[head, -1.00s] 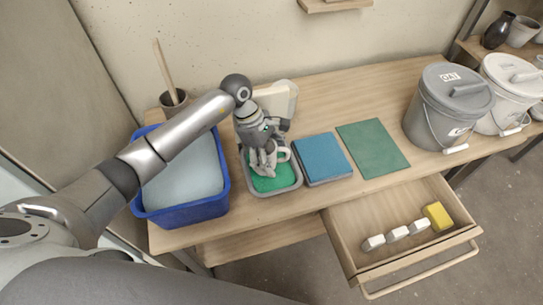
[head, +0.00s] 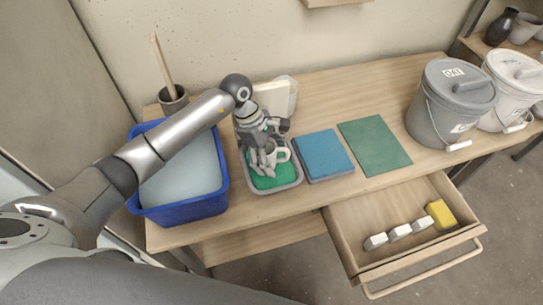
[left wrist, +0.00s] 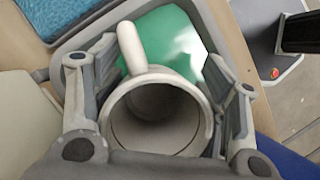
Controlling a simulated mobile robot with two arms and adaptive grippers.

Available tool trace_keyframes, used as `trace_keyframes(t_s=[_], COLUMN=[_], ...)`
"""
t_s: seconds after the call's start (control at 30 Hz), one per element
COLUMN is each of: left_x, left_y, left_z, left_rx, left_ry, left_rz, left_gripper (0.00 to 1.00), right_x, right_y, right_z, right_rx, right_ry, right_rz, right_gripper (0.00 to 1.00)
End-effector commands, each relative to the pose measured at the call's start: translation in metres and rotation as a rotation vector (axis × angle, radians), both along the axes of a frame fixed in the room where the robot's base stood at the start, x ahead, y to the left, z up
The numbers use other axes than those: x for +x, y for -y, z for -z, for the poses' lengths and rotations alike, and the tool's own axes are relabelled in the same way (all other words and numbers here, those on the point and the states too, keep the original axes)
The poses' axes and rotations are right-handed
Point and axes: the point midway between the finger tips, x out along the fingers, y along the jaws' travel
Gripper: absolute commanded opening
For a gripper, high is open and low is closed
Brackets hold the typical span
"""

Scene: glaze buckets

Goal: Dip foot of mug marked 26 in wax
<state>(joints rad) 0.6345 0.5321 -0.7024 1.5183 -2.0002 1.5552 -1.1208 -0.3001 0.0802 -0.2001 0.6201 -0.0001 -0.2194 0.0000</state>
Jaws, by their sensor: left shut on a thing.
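My left gripper (head: 264,163) is shut on a pale grey mug (head: 281,155), with a finger on each side of its body. In the left wrist view the mug (left wrist: 160,112) shows its open mouth and its handle. The mug is over the grey tray (head: 293,183) of green wax (head: 268,180). I cannot tell whether its foot touches the wax, since the foot is hidden. No number shows on the mug. The green wax also shows beside the mug in the left wrist view (left wrist: 165,42). My right gripper is not in view.
A blue tub (head: 185,210) stands left of the tray. A blue pad (head: 323,156) and a green mat (head: 374,147) lie to its right. The open drawer (head: 385,212) holds white blocks and a yellow sponge (head: 440,214). A grey bucket (head: 450,105) stands further right.

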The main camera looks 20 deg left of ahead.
Motion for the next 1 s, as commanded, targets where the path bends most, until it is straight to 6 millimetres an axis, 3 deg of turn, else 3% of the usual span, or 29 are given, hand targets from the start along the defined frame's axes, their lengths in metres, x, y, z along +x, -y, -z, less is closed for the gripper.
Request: trace_keyframes(t_s=[1.0], left_x=[0.0005], left_y=[0.0003], left_z=[0.0018], left_rx=[-0.001], left_ry=[0.002], left_rz=[0.000], left_gripper=[0.33], right_x=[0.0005], right_y=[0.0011], right_z=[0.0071], right_rx=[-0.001], right_ry=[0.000], right_rz=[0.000], right_gripper=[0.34])
